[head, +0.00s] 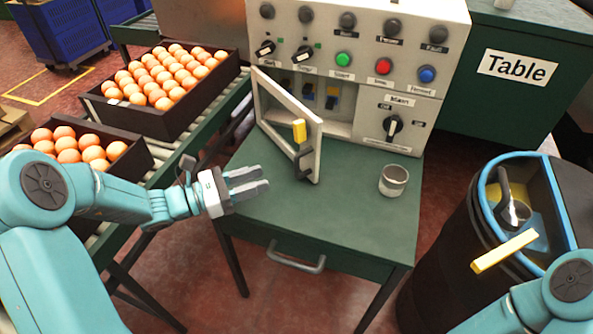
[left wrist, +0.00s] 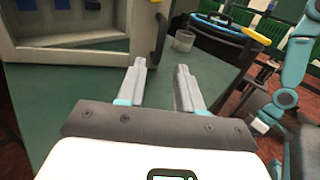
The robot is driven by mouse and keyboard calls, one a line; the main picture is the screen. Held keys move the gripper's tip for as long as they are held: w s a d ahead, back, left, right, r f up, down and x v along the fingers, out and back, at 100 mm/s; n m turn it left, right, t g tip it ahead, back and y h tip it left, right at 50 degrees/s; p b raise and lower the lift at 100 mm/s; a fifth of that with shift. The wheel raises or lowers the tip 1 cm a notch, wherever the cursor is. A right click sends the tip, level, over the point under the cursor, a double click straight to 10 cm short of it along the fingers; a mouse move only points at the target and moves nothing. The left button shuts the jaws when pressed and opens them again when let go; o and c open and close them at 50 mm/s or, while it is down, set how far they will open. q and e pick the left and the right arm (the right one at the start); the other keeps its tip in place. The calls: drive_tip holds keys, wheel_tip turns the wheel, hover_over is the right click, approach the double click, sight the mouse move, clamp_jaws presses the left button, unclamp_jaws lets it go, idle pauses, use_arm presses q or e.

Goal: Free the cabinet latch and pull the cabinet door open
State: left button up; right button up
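The cabinet door (head: 283,105) is a pale framed panel on the control cabinet (head: 362,45). It stands swung open toward me, hinged at its left side. Its free edge carries a yellow latch piece (head: 299,130) and a dark handle (head: 304,164). The handle also shows in the left wrist view (left wrist: 158,38). My left gripper (head: 252,184) is open and empty, left of the handle and apart from it; its two fingers are spread in the wrist view (left wrist: 162,85). My right gripper (left wrist: 261,124) shows small at the wrist view's right; its fingers are unclear.
A metal cup (head: 393,181) stands on the green table (head: 350,225), right of the door. A barrel (head: 455,245) with a yellow bar (head: 505,251) stands at right. The table's front part is clear.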

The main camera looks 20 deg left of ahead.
sight(296, 173)
use_arm(q)
drive_tip(key=b+x, duration=0.1)
drive_tip(key=x, duration=0.9)
drive_tip(key=shift+d+b, duration=0.1)
drive_tip(key=shift+b, duration=0.25)
clamp_jaws()
